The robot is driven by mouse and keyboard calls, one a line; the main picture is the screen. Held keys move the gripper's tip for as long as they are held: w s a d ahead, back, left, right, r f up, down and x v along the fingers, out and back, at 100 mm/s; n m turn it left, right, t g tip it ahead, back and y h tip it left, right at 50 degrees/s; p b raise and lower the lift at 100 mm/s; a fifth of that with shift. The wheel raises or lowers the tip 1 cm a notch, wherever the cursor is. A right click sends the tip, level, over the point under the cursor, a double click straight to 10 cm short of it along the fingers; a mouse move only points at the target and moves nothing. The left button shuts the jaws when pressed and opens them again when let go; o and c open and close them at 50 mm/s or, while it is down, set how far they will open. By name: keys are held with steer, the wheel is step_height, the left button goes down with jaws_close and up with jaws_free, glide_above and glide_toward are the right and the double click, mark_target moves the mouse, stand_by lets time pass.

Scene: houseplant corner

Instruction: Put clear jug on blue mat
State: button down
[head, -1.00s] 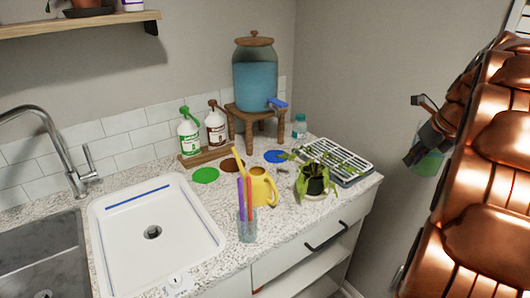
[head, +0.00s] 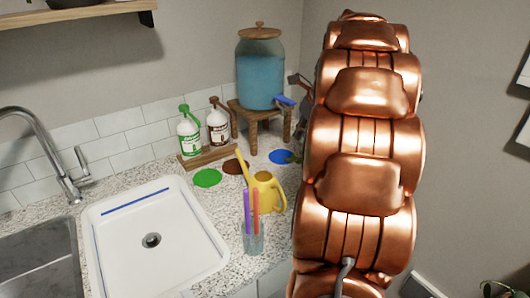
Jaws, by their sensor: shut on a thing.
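The blue mat (head: 279,157) is a flat round disc on the counter, right of the brown and green discs. Its top looks bare where it shows, and a dark bit overlaps its right edge. A small dark part of my gripper (head: 299,82) shows at the left edge of my copper arm, right of the drink dispenser. My arm hides the fingers. The clear jug is hidden behind my arm now. In the earlier head view it hangs in my shut gripper, with a greenish tint.
A blue drink dispenser (head: 259,75) stands on a wooden stool (head: 255,112) behind the mat. A yellow watering can (head: 265,192) and a cup of pens (head: 252,238) stand in front. Two pump bottles stand left. My arm covers the counter's right side.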

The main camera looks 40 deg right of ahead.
step_height(320, 180, down, 12)
steer(key=shift+a+r+p, duration=0.1)
steer(key=shift+r+p, duration=0.05)
steer(key=shift+p, duration=0.7)
steer(key=shift+w+f, duration=0.1)
steer(key=shift+f, duration=0.15)
steer(key=w+p, duration=0.3)
steer(key=w, duration=0.9)
steer(key=shift+w+d+p, duration=0.2)
steer(key=shift+p, duration=0.1)
steer(key=shift+w, duration=0.25)
steer(key=shift+f+p, duration=0.35)
steer(key=shift+f, duration=0.2)
steer(key=shift+f, duration=0.1)
steer(key=c, duration=1.2)
jaws_free()
steer(key=shift+s+f, duration=0.1)
steer(key=b+v, duration=0.3)
steer(key=v, duration=0.9)
